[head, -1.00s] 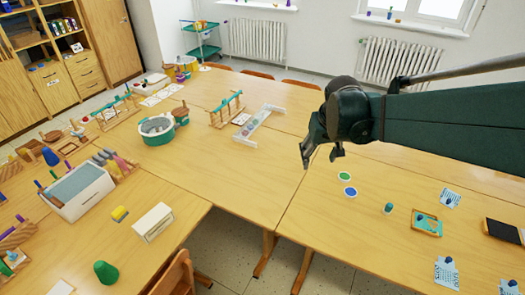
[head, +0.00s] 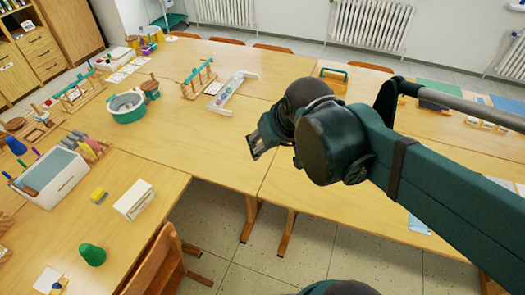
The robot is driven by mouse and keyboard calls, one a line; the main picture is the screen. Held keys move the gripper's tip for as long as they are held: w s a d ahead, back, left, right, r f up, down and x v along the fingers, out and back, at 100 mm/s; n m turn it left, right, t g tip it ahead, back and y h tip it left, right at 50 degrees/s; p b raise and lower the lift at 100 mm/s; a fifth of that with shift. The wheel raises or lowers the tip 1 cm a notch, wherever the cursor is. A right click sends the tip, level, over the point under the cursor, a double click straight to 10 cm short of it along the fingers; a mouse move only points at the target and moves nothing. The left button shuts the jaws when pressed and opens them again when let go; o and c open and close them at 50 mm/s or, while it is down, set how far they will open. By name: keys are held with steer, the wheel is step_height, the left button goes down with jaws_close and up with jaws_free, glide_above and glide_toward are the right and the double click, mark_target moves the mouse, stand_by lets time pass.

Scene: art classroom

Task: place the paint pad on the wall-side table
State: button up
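My gripper (head: 258,147) is empty as far as I can see, held above the joined wooden tables near the middle of the head view. Its fingers are seen from the side, so their opening is unclear. I cannot pick out the paint pad with certainty; my arm covers much of the right-hand table. The row of wooden tables (head: 240,53) at the back stands nearest the radiators and wall. It bears a teal-handled wooden frame (head: 334,74), and green (head: 440,86) and blue (head: 507,103) sheets lie at its right.
A white slanted rack (head: 232,92), a teal-and-white tub (head: 126,107) and a wooden stand (head: 198,80) are on the tables left of my gripper. Bare tabletop lies between.

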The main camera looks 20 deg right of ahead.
steer(key=shift+n+t, duration=0.3)
steer(key=shift+t, duration=0.1)
steer(key=shift+s+a+f, duration=0.15)
steer(key=shift+s+a, duration=1.35)
steer(key=shift+s, duration=0.15)
